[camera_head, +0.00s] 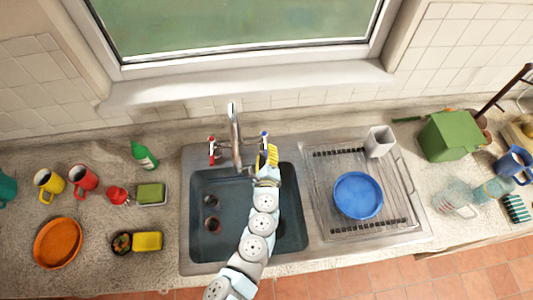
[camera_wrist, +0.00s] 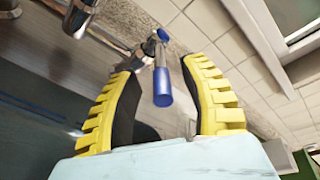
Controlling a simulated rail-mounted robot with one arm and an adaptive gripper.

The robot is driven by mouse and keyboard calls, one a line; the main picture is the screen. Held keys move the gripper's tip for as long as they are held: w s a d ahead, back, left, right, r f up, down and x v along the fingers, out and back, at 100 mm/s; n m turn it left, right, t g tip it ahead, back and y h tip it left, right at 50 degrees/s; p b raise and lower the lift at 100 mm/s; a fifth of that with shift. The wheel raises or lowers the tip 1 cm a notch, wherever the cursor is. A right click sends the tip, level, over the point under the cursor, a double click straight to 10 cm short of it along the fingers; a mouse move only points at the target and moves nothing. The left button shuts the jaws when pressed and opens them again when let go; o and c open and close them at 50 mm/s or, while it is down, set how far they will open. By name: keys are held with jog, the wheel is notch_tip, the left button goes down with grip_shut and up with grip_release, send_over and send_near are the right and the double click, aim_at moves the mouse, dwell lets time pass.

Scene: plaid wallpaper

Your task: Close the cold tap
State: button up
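The blue-handled cold tap (camera_head: 264,137) stands on the sink's back edge, right of the tall chrome spout (camera_head: 234,135). The red-handled tap (camera_head: 212,148) stands left of the spout. In the wrist view the blue lever (camera_wrist: 162,84) points towards my palm, between the two fingers. My gripper (camera_wrist: 170,85) has yellow ribbed fingers spread wide on either side of the lever, with visible gaps to it. In the head view my gripper (camera_head: 267,157) is just in front of the cold tap and partly hides it. Whether water runs cannot be told.
The dark sink basin (camera_head: 235,248) lies below my arm. On the drainer right of it are a blue bowl (camera_head: 358,195) and a white cup (camera_head: 379,141). A green bottle (camera_head: 144,156) stands left of the sink. The windowsill (camera_head: 250,84) is behind the taps.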

jog(key=v, duration=1.2)
dwell(0.3)
dwell(0.6)
